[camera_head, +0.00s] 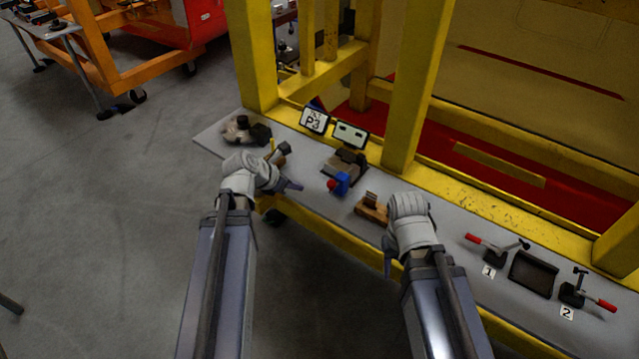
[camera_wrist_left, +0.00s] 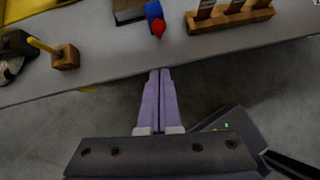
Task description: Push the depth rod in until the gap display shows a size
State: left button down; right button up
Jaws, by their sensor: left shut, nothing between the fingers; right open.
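A blue gauge body (camera_head: 343,179) with a red knob (camera_head: 331,185), apparently the depth rod's end, sits at the bench's front edge. In the left wrist view the red knob (camera_wrist_left: 158,28) lies just beyond my fingertips, on the front of the blue body (camera_wrist_left: 153,10). My left gripper (camera_head: 301,187) is shut and empty, left of the knob and apart from it; its fingers show in the left wrist view (camera_wrist_left: 160,72). A dark display (camera_head: 350,134) with two pale fields stands behind; no size is readable. My right gripper (camera_head: 387,268) is open, pointing down near the front edge.
A wooden block with slots (camera_head: 372,207) stands right of the gauge. A small block with a yellow rod (camera_head: 280,153) stands left. A P3 sign (camera_head: 314,120), red-handled clamps (camera_head: 488,249) and a dark tray (camera_head: 532,273) share the bench. Yellow posts (camera_head: 408,90) rise behind.

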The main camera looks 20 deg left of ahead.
pick_arm(q)
jog(key=b, duration=0.8)
send_near(330, 189)
notch_tip(330, 189, down, 4)
jog(key=shift+w+d+r, duration=0.15)
jog(key=shift+w+d, duration=0.2)
jog(key=shift+w, duration=0.3)
jog(key=shift+w+d+r, duration=0.15)
jog(key=shift+w+d, duration=0.2)
jog(key=shift+w, duration=0.35)
